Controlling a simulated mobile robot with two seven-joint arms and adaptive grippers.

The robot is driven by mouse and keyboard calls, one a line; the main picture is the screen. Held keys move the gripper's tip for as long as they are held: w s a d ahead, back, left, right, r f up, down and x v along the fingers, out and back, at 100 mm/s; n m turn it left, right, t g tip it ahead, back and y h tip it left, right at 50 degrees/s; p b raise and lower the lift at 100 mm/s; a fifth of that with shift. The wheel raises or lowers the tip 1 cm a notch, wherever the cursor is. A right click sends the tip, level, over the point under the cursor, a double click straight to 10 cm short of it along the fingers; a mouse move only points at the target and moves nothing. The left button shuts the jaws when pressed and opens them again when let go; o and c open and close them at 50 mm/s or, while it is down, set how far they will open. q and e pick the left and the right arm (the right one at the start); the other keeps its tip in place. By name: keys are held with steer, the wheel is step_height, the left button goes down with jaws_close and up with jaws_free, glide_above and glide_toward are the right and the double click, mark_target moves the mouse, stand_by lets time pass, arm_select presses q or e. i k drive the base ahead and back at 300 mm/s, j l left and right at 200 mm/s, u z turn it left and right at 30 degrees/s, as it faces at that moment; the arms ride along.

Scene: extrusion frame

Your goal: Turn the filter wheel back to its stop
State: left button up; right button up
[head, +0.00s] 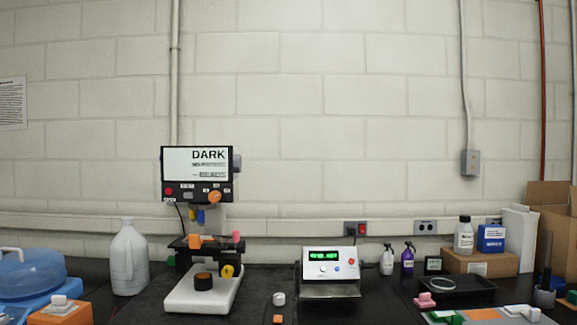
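A bench instrument stands left of centre on a white base (178,300). Its upright carries a display (196,163) reading DARK, with smaller text below that is hard to read. An orange knob (215,196) and a red button (168,191) sit under the screen. A yellow wheel (227,271) is at the right side of the stage, and a dark round part (203,281) sits on the base. I cannot tell for sure which part is the filter wheel, nor its stop. Neither of my grippers is in view, and nothing touches the instrument.
A control box (331,264) with a green readout stands to the right. A white jug (129,258) is left of the instrument. Small bottles (407,257), a black tray (456,287) and cardboard boxes (551,222) fill the right. Small blocks lie at the front centre.

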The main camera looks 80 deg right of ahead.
mark_target(237, 161)
steer(key=z, duration=2.2)
steer(key=k+l, duration=0.05)
steer(key=l, duration=0.05)
